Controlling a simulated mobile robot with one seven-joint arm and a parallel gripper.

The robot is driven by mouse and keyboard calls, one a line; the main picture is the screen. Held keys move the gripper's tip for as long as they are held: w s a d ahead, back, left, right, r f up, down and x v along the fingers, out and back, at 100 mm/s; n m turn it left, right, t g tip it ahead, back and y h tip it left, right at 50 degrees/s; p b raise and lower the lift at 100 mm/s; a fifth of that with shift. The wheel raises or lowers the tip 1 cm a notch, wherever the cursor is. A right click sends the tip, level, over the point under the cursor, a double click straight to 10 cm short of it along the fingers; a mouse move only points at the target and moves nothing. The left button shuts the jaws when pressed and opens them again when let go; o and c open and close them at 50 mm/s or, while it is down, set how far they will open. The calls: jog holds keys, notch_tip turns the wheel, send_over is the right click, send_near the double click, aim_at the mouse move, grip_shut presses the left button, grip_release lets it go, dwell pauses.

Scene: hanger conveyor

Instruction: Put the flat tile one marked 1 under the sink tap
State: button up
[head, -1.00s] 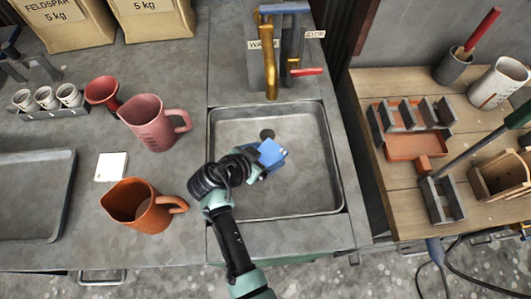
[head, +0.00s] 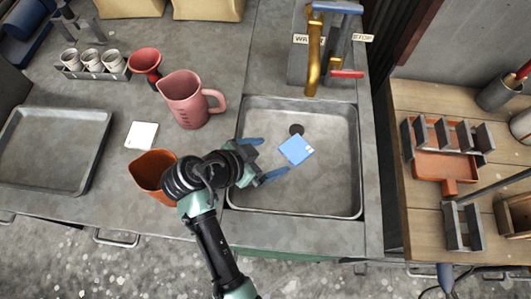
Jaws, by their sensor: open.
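A flat blue tile (head: 296,150) with a small pale mark at its edge lies in the grey sink basin (head: 345,200), just below and beside the dark drain hole. I cannot read a number on it. The brass sink tap (head: 313,60) reaches over the back of the basin, above and behind the tile. My gripper (head: 262,158) is open and empty at the left side of the basin, its blue fingers apart and to the left of the tile. A flat white tile (head: 141,135) lies on the counter left of the pink jug; no mark is readable on it.
A pink jug (head: 185,100) stands left of the sink, and an orange jug (head: 152,170) is partly behind my arm. A grey tray (head: 102,118), a red funnel (head: 145,62) and small white cups stand further left. A wooden table (head: 405,95) with racks is at right.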

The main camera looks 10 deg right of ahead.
jog(key=w+a+r+n+t+y, duration=0.25)
jog(key=w+r, duration=0.35)
jog(key=r, duration=0.3)
jog(key=w+a+r+n+t+y, duration=0.1)
jog(key=w+r+t, duration=0.35)
jog(key=r, duration=0.45)
notch_tip(320, 180, up, 18)
jog(key=w+a+f+n+t+y, duration=0.1)
jog(key=w+a+n+t+y, duration=0.15)
jog(key=t, duration=0.35)
jog(key=s+r+n+t+y, duration=0.1)
jog(key=s+r+n+t, duration=0.2)
jog(key=r, duration=1.1)
jog(key=s+r+n+t+y+p, duration=0.1)
jog(key=s+r+n+t, duration=0.2)
jog(key=s+r, duration=0.9)
notch_tip(320, 180, up, 2)
jog(key=t, duration=0.3)
jog(key=shift+t, duration=0.4)
jog(key=shift+d, duration=0.15)
